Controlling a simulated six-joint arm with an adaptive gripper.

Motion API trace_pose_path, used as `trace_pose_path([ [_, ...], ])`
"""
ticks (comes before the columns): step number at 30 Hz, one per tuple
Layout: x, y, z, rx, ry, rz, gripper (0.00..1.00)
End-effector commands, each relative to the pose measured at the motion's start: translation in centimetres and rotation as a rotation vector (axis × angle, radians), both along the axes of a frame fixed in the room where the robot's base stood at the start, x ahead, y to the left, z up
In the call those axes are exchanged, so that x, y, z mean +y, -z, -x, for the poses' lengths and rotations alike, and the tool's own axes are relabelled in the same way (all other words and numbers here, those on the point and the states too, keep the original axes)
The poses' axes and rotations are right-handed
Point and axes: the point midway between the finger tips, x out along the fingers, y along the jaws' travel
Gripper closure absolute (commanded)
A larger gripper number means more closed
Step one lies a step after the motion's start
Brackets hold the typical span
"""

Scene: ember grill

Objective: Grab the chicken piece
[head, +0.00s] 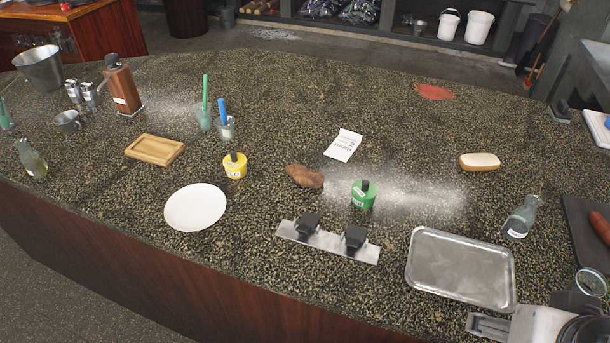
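A brown, lumpy piece (305,176), which looks like the chicken piece, lies directly on the speckled counter near the middle of the head view.
A white plate (195,207) and wooden board (155,150) lie left. A metal bar with two black blocks (328,241) lies in front. A metal tray (461,268), glass bottle (523,216) and bread (479,162) are right. White-and-black equipment (545,325) fills the lower right corner.

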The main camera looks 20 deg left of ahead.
Motion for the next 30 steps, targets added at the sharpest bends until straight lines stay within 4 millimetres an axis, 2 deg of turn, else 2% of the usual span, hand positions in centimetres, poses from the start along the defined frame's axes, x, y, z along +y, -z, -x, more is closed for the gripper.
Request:
trace_pose_path([
  [8,-0.1,-0.1,-0.5,-0.006,0.0,0.007,0.47],
  [14,-0.8,-0.8,-3.1,-0.041,-0.002,0.045,0.47],
  [22,-1.7,-2.4,-9.6,-0.141,-0.03,0.127,0.47],
  [30,-0.9,-3.6,-16.7,-0.252,-0.097,0.188,0.47],
])
